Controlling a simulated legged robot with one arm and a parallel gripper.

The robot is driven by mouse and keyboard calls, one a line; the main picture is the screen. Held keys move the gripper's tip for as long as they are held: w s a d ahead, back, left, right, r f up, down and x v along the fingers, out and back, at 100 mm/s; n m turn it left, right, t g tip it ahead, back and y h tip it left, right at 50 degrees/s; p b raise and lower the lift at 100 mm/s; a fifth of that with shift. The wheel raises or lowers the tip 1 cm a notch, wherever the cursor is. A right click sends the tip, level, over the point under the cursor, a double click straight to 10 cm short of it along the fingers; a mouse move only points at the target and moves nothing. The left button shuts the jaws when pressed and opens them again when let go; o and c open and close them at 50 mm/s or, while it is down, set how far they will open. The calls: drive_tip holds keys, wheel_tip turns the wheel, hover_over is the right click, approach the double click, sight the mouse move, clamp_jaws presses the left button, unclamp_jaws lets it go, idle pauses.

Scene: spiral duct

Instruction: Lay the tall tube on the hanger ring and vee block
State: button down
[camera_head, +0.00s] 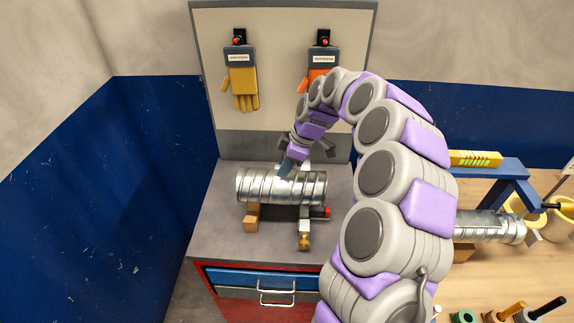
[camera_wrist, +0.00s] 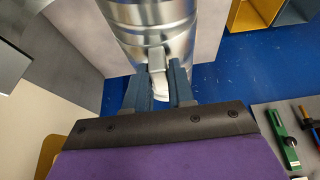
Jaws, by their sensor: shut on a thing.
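A silver spiral tube (camera_head: 282,187) lies roughly level above the grey bench top. A wooden block (camera_head: 251,217) is under its left part, and a metal support with a brass knob (camera_head: 304,241) is under its right part. Whether the tube touches both is unclear. My gripper (camera_head: 286,168) is at the tube's top side. In the wrist view my gripper (camera_wrist: 158,90) is shut on a pale tab (camera_wrist: 157,62) on the ribbed tube (camera_wrist: 152,22). A second silver tube (camera_head: 490,228) lies at right, partly behind my arm, near a yellow ring (camera_head: 556,208).
The bench (camera_head: 222,242) has a red drawer cabinet (camera_head: 262,283) below. A back panel (camera_head: 275,80) carries gloves. A blue trestle (camera_head: 505,185) stands at right, with several small tools on the wooden table (camera_head: 465,285). A blue wall (camera_head: 120,190) closes the left.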

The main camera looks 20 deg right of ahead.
drive_tip(key=shift+a, duration=1.1)
drive_tip(key=shift+d, duration=0.35)
drive_tip(key=shift+a, duration=0.1)
